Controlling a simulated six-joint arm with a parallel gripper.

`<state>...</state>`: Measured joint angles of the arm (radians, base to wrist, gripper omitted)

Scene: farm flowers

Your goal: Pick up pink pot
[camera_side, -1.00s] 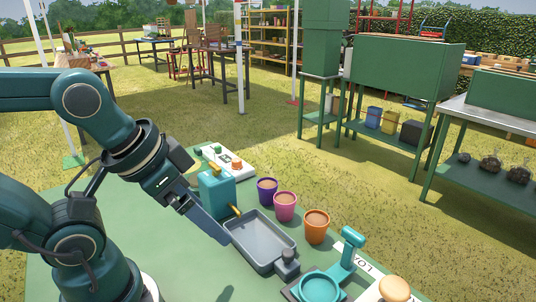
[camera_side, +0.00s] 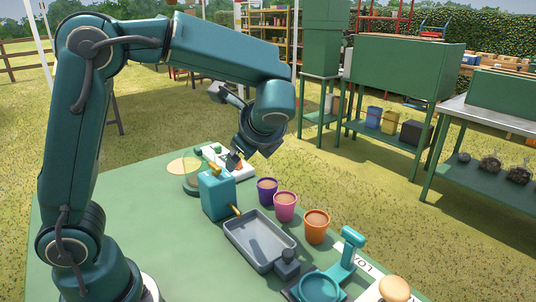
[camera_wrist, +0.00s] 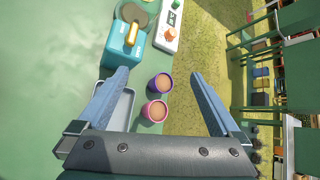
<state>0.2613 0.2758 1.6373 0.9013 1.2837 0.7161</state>
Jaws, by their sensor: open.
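The pink pot (camera_side: 285,206) stands upright on the green table, filled with brown soil. It is in the middle of a row, between the purple pot (camera_side: 268,190) and the orange pot (camera_side: 316,226). In the wrist view the pink pot (camera_wrist: 155,112) and the purple pot (camera_wrist: 162,83) show between the spread fingers of my gripper (camera_wrist: 159,74). My gripper is open and empty, apart from the pots. In the side view my gripper (camera_side: 231,128) is above the table's far edge, behind the pots, partly hidden by my wrist.
A grey tray (camera_side: 262,243) lies just left of the pots. A teal box (camera_side: 216,193) with a yellow spout stands behind the tray, near a white control panel (camera_side: 228,165). A teal scale-like device (camera_side: 320,287) stands at the front. Grass lies right of the pots.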

